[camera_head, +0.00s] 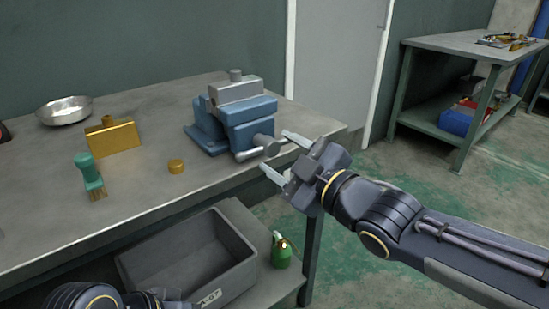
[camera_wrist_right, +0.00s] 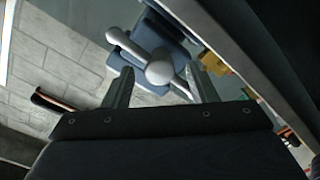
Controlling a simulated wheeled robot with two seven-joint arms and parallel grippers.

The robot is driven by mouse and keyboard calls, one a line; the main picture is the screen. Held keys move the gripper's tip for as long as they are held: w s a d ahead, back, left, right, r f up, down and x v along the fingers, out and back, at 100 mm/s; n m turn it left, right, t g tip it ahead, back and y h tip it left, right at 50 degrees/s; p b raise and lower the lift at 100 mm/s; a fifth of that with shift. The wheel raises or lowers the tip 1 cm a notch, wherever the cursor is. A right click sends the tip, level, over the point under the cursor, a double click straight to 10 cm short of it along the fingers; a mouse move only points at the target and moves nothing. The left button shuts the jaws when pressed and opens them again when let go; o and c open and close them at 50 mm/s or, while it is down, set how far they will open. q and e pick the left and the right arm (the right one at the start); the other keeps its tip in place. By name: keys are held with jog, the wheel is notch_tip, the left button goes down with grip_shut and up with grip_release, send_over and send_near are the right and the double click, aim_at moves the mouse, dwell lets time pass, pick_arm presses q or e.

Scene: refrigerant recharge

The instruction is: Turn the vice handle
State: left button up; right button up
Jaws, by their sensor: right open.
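The blue and grey vice (camera_head: 232,122) stands near the right end of the workbench. Its grey handle (camera_head: 247,154), a bar through a rounded screw end, is on its front right side. My right gripper (camera_head: 282,153) is open, with its fingers pointing at the handle from the right. In the right wrist view the handle (camera_wrist_right: 128,46) and its screw end show just beyond and between the two open fingers (camera_wrist_right: 160,72); I see no grip on it. Dark links of my left arm show at the bottom left, but its gripper is out of view.
On the workbench (camera_head: 150,190) are a metal bowl (camera_head: 64,110), a brass block (camera_head: 113,138), a green-handled brush (camera_head: 89,175) and a brass cap (camera_head: 176,167). A grey bin (camera_head: 190,262) and a green bottle (camera_head: 281,252) are on the lower shelf. Another table (camera_head: 455,43) stands back right.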

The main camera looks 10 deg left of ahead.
jog(key=shift+x, duration=1.3)
jog(key=c, duration=1)
jog(key=shift+o, duration=0.2)
jog(key=m, duration=0.3)
jog(key=shift+f, duration=0.15)
